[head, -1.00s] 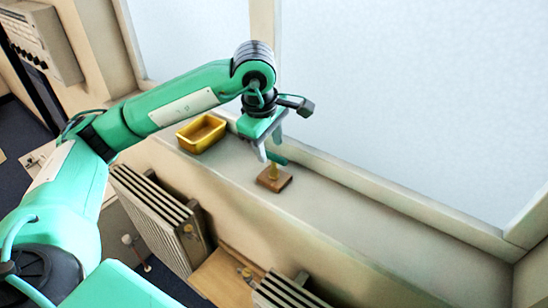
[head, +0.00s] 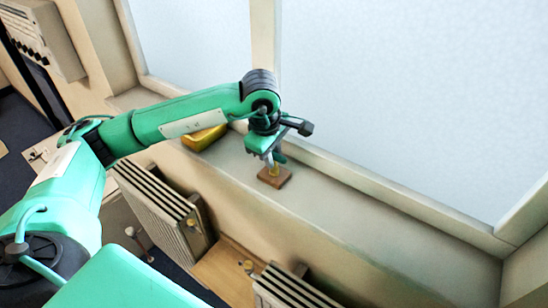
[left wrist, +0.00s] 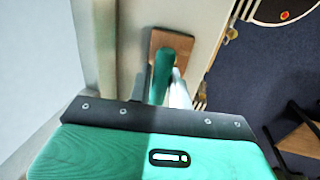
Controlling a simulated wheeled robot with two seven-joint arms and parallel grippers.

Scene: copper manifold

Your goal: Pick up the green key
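The green key (head: 281,158) sits upright on a small brass post (head: 274,170) on a brown wooden block (head: 282,180) on the window ledge. In the left wrist view, the key (left wrist: 163,72) stands in front of the brown block (left wrist: 178,42). My left gripper (head: 270,160) points down at the key. In the left wrist view, its grey fingers (left wrist: 163,88) lie close along both sides of the key, with no clear gap showing. The lower part of the key is partly hidden by the fingers. My right gripper is not in view.
A yellow bin (head: 204,138) stands on the ledge (head: 350,205) to the left, partly behind my left arm. The window frame runs close behind the block. Ribbed radiators (head: 160,210) are below the ledge. The ledge to the right is clear.

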